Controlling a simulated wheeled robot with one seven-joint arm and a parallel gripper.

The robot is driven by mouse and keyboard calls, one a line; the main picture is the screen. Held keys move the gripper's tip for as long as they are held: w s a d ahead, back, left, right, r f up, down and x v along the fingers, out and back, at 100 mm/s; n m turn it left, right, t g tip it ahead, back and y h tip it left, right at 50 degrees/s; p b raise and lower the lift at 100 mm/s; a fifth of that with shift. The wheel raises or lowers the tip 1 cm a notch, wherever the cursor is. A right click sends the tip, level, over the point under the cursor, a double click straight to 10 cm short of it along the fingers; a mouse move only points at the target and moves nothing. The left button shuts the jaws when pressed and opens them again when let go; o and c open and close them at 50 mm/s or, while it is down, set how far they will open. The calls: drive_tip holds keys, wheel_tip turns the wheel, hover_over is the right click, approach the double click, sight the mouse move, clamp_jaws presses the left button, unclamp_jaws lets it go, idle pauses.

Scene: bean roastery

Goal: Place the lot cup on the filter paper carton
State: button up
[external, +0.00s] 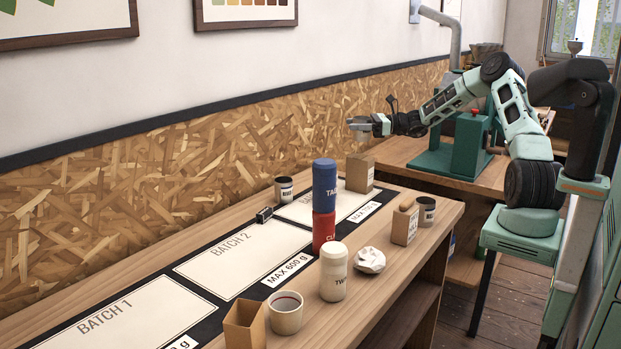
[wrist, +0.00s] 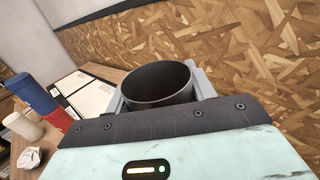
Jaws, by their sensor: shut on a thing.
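A dark grey cup (wrist: 156,84), which I take as the lot cup, is between the fingers of my gripper (external: 362,123). My gripper is shut on it. In the wrist view its open rim faces the camera and its inside looks empty; any label is hidden. In the external view my gripper is raised, near the far end of the bench. A brown carton (external: 360,172) shows below it on the bench, with a small label low on its side. I cannot read whether this is the filter paper carton. The gap in depth between cup and carton is unclear.
A second carton (external: 404,226) with a brown piece on top stands by a grey cup (external: 427,211). A blue canister (external: 324,187) is stacked on a red one (external: 322,232). A white jar (external: 333,275), crumpled paper (external: 370,260), another cup (external: 284,189) and an open box (external: 245,327) share the bench.

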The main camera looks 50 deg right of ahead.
drive_tip(key=shift+f+p, duration=0.3)
drive_tip(key=shift+f, duration=2.6)
drive_tip(key=shift+f, duration=0.1)
drive_tip(key=o, duration=1)
drive_tip(key=shift+o, duration=0.2)
drive_tip(key=shift+s, duration=0.1)
drive_tip(key=b+v, duration=0.1)
drive_tip(key=v, duration=1.1)
drive_tip(key=shift+b, duration=0.35)
drive_tip(key=shift+a, duration=0.1)
